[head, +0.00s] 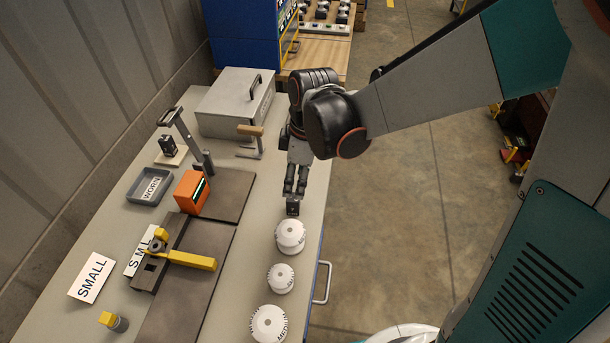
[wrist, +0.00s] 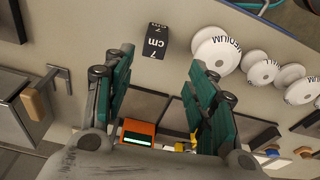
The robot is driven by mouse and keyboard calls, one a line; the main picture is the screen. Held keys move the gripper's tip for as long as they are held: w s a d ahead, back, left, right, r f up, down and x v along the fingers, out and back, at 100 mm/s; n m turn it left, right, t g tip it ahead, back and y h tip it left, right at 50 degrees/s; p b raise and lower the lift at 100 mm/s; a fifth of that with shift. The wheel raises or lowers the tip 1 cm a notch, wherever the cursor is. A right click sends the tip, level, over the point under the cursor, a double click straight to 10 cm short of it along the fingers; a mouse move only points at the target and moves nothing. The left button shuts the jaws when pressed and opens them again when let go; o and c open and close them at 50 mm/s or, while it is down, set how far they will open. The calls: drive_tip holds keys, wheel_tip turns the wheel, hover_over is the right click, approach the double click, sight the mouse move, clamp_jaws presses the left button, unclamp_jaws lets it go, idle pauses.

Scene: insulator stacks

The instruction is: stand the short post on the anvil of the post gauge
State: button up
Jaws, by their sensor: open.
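My gripper (head: 295,186) hangs over the front of the bench with its jaws apart; the wrist view shows the two green-sided fingers (wrist: 160,72) with nothing between them. A black block marked "7 cm" (wrist: 155,40) lies just beyond the fingertips; it also shows in the head view (head: 292,208). White disc-ended posts marked MEDIUM (head: 290,237) stand in a row along the front edge; I cannot tell which is the short post. A dark fixture with a yellow arm (head: 192,260), beside an S M L card (head: 139,262), may be the post gauge. Its anvil is not clear.
An orange box with a display (head: 191,191), a grey WORN tray (head: 150,187) and a SMALL card (head: 91,278) are on the bench. A metal case (head: 234,103) stands at the back. A yellow-capped cylinder (head: 113,321) is at the near left.

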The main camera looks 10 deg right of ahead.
sight(293, 203)
drive_tip(key=f, duration=0.2)
drive_tip(key=f+b, duration=0.1)
drive_tip(key=f, duration=0.1)
drive_tip(key=a+f+b, duration=0.1)
drive_tip(key=f, duration=0.1)
drive_tip(key=shift+w+f, duration=0.25)
drive_tip(key=shift+w+f+b, duration=0.2)
drive_tip(key=shift+f+b, duration=0.45)
drive_tip(key=shift+f, duration=0.75)
drive_tip(key=shift+w+f+b, duration=0.15)
drive_tip(key=shift+f+b, duration=0.5)
drive_tip(key=shift+f, duration=0.7)
drive_tip(key=shift+d+r, duration=0.1)
clamp_jaws()
